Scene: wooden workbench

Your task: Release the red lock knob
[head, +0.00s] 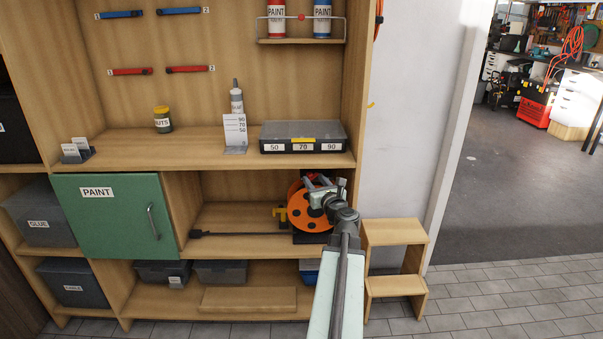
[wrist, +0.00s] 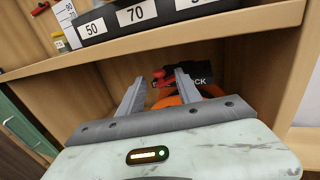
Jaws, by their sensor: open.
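An orange cable reel (head: 301,212) stands on the shelf below the worktop, partly hidden by my gripper (head: 318,187). In the wrist view, a small red and black part (wrist: 160,76), which looks like the red lock knob, shows just above the orange reel (wrist: 168,101). It appears between the tips of my open, empty gripper (wrist: 160,84). A black label ending in "OCK" (wrist: 202,80) is beside it, partly hidden by the right finger. I cannot tell how far the knob is from the fingers, or its turn.
The worktop edge (wrist: 215,32) is close above my gripper, with a labelled case (head: 302,137) on it. A side panel stands right of the reel. A green PAINT door (head: 112,215) is at left. A wooden step stool (head: 394,262) stands on the floor at right.

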